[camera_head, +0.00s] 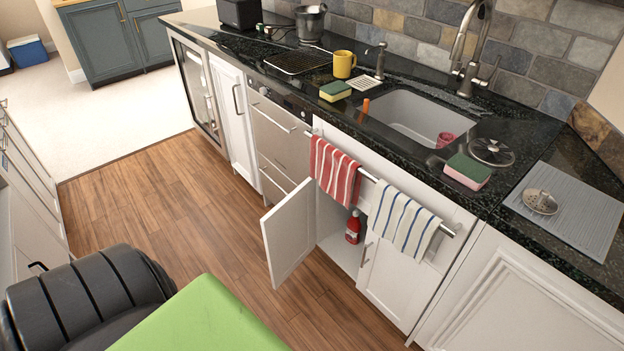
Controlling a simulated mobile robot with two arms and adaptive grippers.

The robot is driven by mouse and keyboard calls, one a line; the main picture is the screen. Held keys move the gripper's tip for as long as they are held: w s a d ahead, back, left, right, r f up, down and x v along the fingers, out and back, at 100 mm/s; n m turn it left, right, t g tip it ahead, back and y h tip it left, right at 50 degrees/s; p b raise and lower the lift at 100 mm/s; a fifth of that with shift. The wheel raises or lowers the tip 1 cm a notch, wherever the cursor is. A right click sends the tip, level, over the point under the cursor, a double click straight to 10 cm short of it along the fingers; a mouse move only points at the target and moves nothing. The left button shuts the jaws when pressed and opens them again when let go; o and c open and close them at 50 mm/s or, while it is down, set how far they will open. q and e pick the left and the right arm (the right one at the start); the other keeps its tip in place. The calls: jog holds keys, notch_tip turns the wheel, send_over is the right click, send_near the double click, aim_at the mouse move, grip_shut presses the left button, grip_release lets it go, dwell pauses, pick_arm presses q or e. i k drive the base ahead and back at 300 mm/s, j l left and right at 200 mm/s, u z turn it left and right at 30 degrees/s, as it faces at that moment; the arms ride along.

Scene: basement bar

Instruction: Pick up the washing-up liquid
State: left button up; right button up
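A red bottle (353,227), which looks like the washing-up liquid, stands upright inside the open cupboard (335,250) under the sink. It is close to the right side of the opening, and its label is too small to read. The left cupboard door (290,235) is swung open into the room; the right door (390,278) is shut. Neither of my grippers is in view.
A red striped towel (334,170) and a blue striped towel (403,217) hang on a rail above the cupboard. The counter holds a sink (405,112), sponges (467,171), a yellow mug (344,64) and a grey mat (575,215). The wooden floor (185,205) before the cupboards is clear.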

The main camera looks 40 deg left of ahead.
aim_at(354, 225)
jog(key=j+z, duration=0.25)
jog(key=j, duration=0.35)
jog(key=j+z, duration=0.25)
jog(key=j, duration=0.4)
jog(key=k+j+z, duration=0.2)
jog(key=j, duration=0.4)
jog(key=k+j, duration=0.1)
jog(key=j, duration=0.9)
jog(key=k+j, duration=0.15)
jog(key=j, duration=0.35)
jog(key=k+j+z, duration=0.1)
jog(key=j, duration=0.45)
jog(key=k+j, duration=0.1)
jog(key=j, duration=0.4)
jog(key=i+l, duration=0.2)
jog(key=l, duration=0.15)
jog(key=i+l+u, duration=0.15)
jog(key=l, duration=0.2)
jog(key=i+l, duration=0.15)
jog(key=l, duration=0.2)
jog(key=i+l+u, duration=0.15)
jog(key=l, duration=0.2)
jog(key=i+l, duration=0.15)
jog(key=l, duration=0.2)
jog(key=i+u, duration=0.05)
